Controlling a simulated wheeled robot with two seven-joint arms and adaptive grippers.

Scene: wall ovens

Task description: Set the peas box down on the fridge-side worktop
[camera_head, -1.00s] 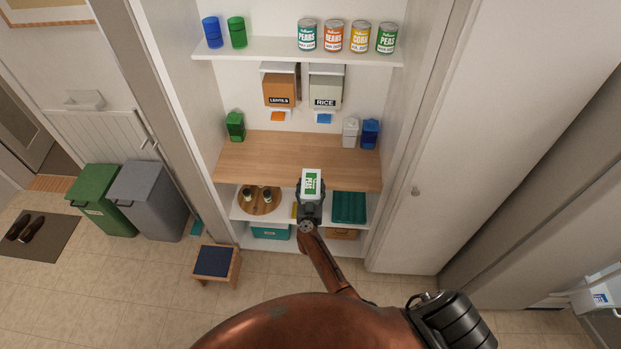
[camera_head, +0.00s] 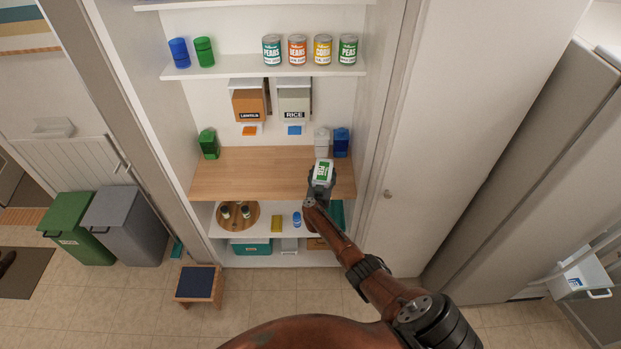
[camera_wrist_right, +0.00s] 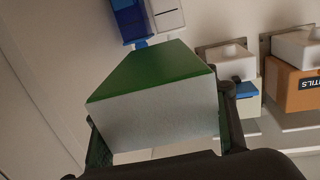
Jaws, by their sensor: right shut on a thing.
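The peas box (camera_head: 323,171), white and green with a printed label, is held up in front of the shelved alcove. In the right wrist view the box (camera_wrist_right: 155,110) fills the middle, with a green face and a pale face, between the dark fingers. My right gripper (camera_head: 321,184) is shut on it. In the head view the box overlaps the right part of a wooden worktop (camera_head: 250,176); I cannot tell whether this is the fridge-side worktop, nor the height gap. My left gripper is out of view.
Blue and white canisters (camera_head: 341,142) stand behind the box, and a green one (camera_head: 208,144) at the worktop's left end. The worktop's middle is bare. Lentils (camera_head: 249,104) and rice (camera_head: 294,101) dispensers hang above. A tall white panel (camera_head: 450,120) bounds the alcove's right side.

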